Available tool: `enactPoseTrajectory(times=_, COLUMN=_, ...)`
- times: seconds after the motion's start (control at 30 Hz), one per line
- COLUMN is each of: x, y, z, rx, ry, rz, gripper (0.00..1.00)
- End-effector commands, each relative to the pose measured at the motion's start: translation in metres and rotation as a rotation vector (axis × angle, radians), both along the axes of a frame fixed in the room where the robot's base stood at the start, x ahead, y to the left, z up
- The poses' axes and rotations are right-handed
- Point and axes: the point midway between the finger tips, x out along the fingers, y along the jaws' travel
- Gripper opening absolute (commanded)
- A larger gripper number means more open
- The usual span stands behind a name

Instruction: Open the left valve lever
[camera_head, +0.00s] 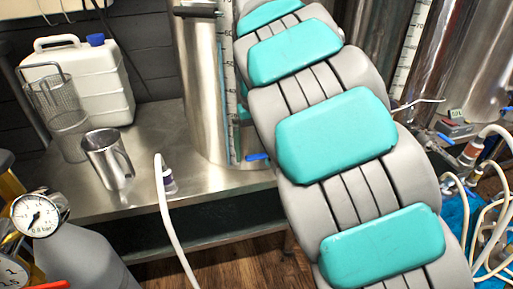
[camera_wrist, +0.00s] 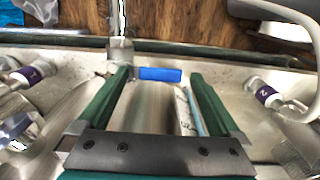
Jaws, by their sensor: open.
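The left valve lever (camera_head: 258,157) is a small blue handle low on the steel cylinder (camera_head: 206,90), near the table's front edge. In the wrist view the blue lever (camera_wrist: 160,74) lies crosswise between the tips of my gripper (camera_wrist: 159,80). The two dark green fingers are apart, one near each end of the lever. I cannot tell whether either finger touches it. In the head view my arm covers most of my gripper and the area right of the lever.
A steel jug (camera_head: 108,160), a mesh basket (camera_head: 62,115) and a white canister (camera_head: 80,80) stand left on the steel table (camera_head: 150,195). A pale hose (camera_head: 170,215) hangs over its edge. A pressure gauge (camera_head: 36,217) is at lower left. Another blue lever (camera_head: 445,137) is at right.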

Motion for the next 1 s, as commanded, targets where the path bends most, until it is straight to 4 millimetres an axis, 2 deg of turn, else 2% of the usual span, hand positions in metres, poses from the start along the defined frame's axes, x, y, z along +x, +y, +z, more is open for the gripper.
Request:
enactPoseTrajectory(times=0.23, x=0.0002, y=0.0001, z=-0.0005, rx=0.000, ry=-0.001, rz=0.000, gripper=0.98)
enactPoseTrajectory(times=1.0, x=0.0003, y=0.0000, z=-0.0001, rx=0.000, ry=-0.002, rz=0.000, gripper=0.11)
